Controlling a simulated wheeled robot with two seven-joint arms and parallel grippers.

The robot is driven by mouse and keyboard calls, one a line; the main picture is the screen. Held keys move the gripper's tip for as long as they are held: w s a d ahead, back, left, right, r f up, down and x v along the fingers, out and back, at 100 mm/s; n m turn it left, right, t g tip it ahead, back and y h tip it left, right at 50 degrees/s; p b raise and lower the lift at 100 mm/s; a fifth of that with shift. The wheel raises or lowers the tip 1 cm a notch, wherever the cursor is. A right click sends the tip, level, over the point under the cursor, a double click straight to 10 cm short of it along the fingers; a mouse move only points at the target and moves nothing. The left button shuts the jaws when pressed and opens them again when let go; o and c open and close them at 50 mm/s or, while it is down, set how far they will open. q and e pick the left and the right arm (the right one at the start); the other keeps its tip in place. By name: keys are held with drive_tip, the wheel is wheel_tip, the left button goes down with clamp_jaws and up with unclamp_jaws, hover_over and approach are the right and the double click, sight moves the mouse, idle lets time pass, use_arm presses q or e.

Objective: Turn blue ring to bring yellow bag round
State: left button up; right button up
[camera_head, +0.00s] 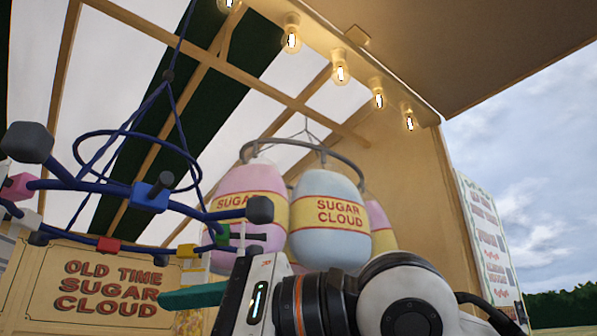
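A blue ring (95,186) hangs at the left from blue cords. It carries dark grey end knobs and small blocks, including pink, blue, red and green ones. No bag hangs visibly from it. Several sugar bags hang from a separate grey ring at the centre: a pink bag (238,200) and a pale blue bag (328,222) with yellow label bands, and another pink one partly behind. I cannot make out a wholly yellow bag. My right arm comes in from the lower right; its gripper (190,299), apparently the teal piece, is below the ring's near side. Its opening cannot be judged. My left gripper is out of view.
A yellow sign board (85,290) stands at the lower left, with a container of yellowish pieces (187,322) beside it. Lit bulbs (341,73) hang along the roof beam. A price board (487,240) stands at the right. Open air surrounds the blue ring.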

sight(263, 207)
drive_tip(key=s+d+r+m+t+h, duration=0.35)
drive_tip(key=d+r+t+h, duration=0.45)
drive_tip(key=d+r+t, duration=0.4)
drive_tip(key=shift+n+g, duration=0.45)
drive_tip(key=shift+g, duration=0.05)
drive_tip(key=p+x, duration=0.1)
drive_tip(key=x, duration=0.2)
drive_tip(key=p+x, duration=0.1)
drive_tip(key=x, duration=0.2)
drive_tip(key=a+r+p+x, duration=0.1)
drive_tip(key=x, duration=0.3)
drive_tip(key=shift+s+a, duration=0.1)
drive_tip(key=shift+s, duration=0.1)
drive_tip(key=c, duration=0.7)
drive_tip(key=shift+s, duration=0.1)
